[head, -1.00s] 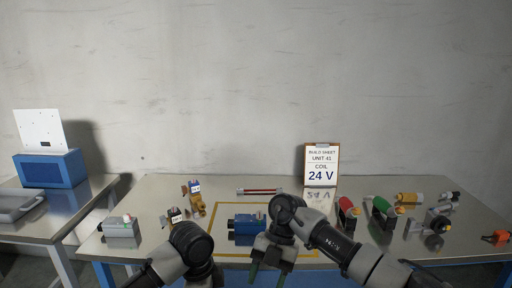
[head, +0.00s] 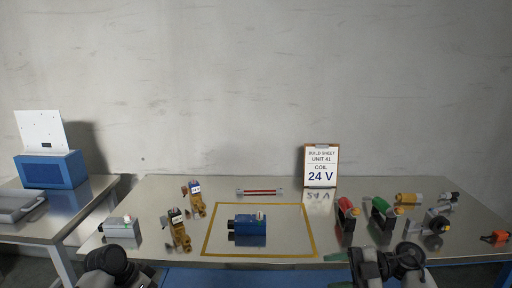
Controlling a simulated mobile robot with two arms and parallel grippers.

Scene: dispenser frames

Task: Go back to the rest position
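My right gripper (head: 338,271) is at the bottom edge, right of centre, its green-tipped fingers pointing left and apart with nothing between them. It is in front of the table, clear of the parts. My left arm (head: 110,266) shows as a dark joint at the bottom left; its fingers are out of the picture. A blue block unit (head: 250,231) with a small pale top piece sits inside a yellow outlined square (head: 286,250) on the metal table.
Brass valves with labelled tops (head: 180,232) (head: 195,199) and a grey box (head: 122,227) stand left. A red-striped tube (head: 259,192) lies behind. The 24 V build sheet (head: 321,166) stands at the back. Red (head: 347,214) and green (head: 384,213) topped parts stand right. A blue machine (head: 50,169) is far left.

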